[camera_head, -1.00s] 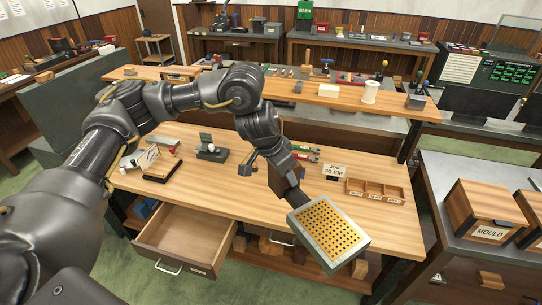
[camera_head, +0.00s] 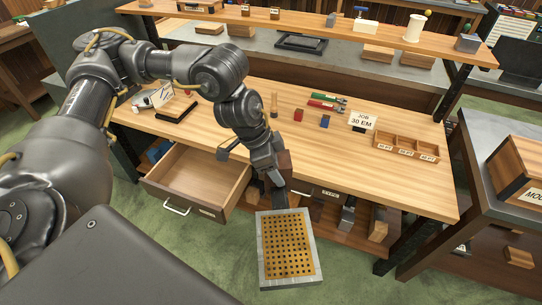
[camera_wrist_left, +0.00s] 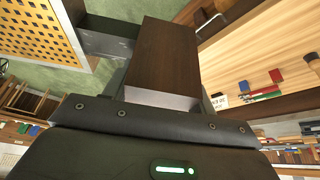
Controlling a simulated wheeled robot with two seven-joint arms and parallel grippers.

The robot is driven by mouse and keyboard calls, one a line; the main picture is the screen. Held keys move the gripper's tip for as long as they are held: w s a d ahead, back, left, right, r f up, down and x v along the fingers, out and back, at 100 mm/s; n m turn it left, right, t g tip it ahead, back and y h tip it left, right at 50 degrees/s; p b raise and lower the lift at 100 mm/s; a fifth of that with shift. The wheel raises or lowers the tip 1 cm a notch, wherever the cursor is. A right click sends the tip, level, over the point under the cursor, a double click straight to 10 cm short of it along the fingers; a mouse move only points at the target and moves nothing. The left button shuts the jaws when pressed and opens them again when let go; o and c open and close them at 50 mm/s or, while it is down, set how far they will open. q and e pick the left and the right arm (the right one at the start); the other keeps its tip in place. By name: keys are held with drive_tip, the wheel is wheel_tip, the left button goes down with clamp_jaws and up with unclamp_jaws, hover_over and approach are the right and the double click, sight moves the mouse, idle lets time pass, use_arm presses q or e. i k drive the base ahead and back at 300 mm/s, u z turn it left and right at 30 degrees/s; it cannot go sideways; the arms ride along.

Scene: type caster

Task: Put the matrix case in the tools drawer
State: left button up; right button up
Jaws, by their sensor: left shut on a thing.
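The matrix case (camera_head: 286,246) is a flat grey-framed block with a yellow face full of dark holes. It hangs in front of the bench, over the floor, right of the open drawer. My left gripper (camera_head: 277,172) is shut on its dark brown handle part (camera_wrist_left: 163,62); the case's grid also shows at the upper left of the left wrist view (camera_wrist_left: 38,28). The tools drawer (camera_head: 212,203) is pulled out at the bench front and looks empty inside; its label is too small to read. My right gripper is not in view.
The wooden bench top (camera_head: 340,168) carries a job sign (camera_head: 362,121), a small compartment tray (camera_head: 407,148) and several tools. A raised shelf (camera_head: 320,30) runs behind. A grey side table (camera_head: 480,165) with a wooden box stands at the right. Shelf items sit below the bench.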

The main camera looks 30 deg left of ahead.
sight(205, 177)
drive_tip(key=z, duration=2.4)
drive_tip(key=k, duration=1.65)
drive_tip(key=u, duration=2.05)
